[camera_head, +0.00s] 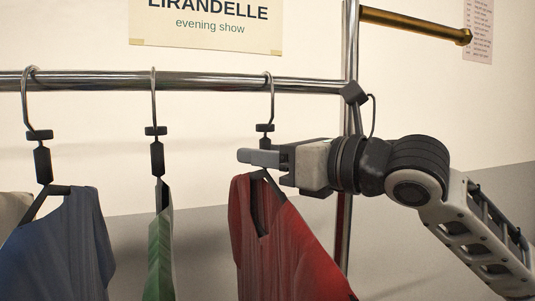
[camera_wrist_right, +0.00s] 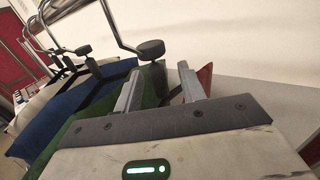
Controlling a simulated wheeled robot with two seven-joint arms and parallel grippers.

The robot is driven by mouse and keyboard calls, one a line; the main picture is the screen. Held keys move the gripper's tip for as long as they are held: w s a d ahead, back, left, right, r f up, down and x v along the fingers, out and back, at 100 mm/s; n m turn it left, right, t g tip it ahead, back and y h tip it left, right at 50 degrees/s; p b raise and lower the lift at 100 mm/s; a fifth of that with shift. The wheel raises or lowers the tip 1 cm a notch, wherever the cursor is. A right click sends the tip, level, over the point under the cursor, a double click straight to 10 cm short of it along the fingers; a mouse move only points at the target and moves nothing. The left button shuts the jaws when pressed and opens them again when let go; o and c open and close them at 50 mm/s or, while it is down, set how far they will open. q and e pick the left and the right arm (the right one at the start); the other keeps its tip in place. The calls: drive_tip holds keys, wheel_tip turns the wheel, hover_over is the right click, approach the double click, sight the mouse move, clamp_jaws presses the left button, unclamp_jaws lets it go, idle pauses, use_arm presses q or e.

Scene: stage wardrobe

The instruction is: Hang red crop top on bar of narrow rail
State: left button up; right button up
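The red crop top (camera_head: 270,245) hangs from a black hanger whose hook (camera_head: 268,95) is over the chrome bar (camera_head: 200,80). My right gripper (camera_head: 245,158) reaches in from the right at the hanger's neck, just above the red top. In the right wrist view its two fingers (camera_wrist_right: 160,92) stand apart, with the dark hanger neck (camera_wrist_right: 151,50) at or between them; contact is unclear. A bit of red cloth (camera_wrist_right: 205,76) shows beside the right finger. Which bar belongs to the narrow rail is unclear. My left gripper is not in view.
A blue garment (camera_head: 65,245) and a green one (camera_head: 160,250) hang to the left on the chrome bar. A chrome post (camera_head: 350,40) stands behind my right wrist. A brass bar (camera_head: 415,24) with a free end is at upper right, empty where visible.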

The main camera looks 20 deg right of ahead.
use_arm(q)
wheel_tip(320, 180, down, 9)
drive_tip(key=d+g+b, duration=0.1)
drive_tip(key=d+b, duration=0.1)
drive_tip(key=b, duration=0.6)
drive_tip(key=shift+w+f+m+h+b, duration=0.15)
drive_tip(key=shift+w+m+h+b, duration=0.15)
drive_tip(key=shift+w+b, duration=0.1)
use_arm(e)
drive_tip(key=v, duration=1.6)
drive_tip(key=shift+r, duration=0.1)
